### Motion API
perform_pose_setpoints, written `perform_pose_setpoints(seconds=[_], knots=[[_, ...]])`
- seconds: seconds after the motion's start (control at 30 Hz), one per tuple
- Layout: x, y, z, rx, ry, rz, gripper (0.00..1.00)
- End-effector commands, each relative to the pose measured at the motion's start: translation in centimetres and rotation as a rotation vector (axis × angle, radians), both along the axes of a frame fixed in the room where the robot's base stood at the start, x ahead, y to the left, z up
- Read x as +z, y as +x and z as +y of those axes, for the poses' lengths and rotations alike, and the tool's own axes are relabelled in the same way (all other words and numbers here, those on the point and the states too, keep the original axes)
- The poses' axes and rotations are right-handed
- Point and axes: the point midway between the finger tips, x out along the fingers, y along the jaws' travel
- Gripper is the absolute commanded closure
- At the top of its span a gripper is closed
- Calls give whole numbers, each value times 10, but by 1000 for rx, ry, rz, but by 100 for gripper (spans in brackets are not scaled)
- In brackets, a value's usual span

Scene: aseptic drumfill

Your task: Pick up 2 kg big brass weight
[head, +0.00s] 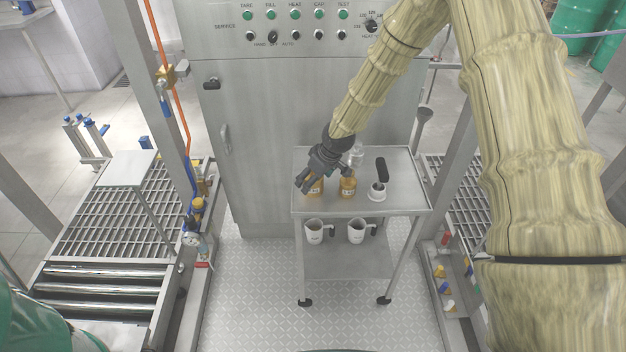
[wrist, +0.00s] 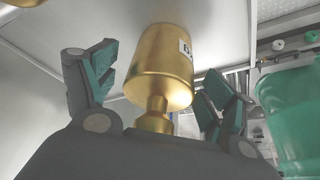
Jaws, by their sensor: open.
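Two brass weights with white labels stand on the top shelf of the steel cart. The left one (head: 315,189) is partly hidden under my gripper (head: 317,180); the right one (head: 348,187) stands beside it. I cannot read their labels to tell which is 2 kg. In the wrist view, a brass weight (wrist: 163,68) with a narrow neck and knob shows between the two fingers of my gripper (wrist: 158,72). The fingers are open, with a visible gap on each side of the weight. The knob end is nearest the palm and its lower part is hidden by the gripper body.
The cart top (head: 400,198) also holds a clear glass vessel (head: 356,155) behind the weights and a white round item with a black handle (head: 378,190) at right. A steel cabinet (head: 270,130) stands behind.

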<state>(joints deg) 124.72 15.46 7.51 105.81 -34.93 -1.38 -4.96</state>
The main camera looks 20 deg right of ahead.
Motion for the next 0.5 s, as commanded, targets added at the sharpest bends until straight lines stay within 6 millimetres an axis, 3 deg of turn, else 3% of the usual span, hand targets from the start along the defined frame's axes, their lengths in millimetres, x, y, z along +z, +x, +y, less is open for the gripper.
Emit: perform_pose_setpoints(seconds=[0.43,0.5], knots=[[-11,4,2,1,0,0,16],[-11,4,2,1,0,0,27]])
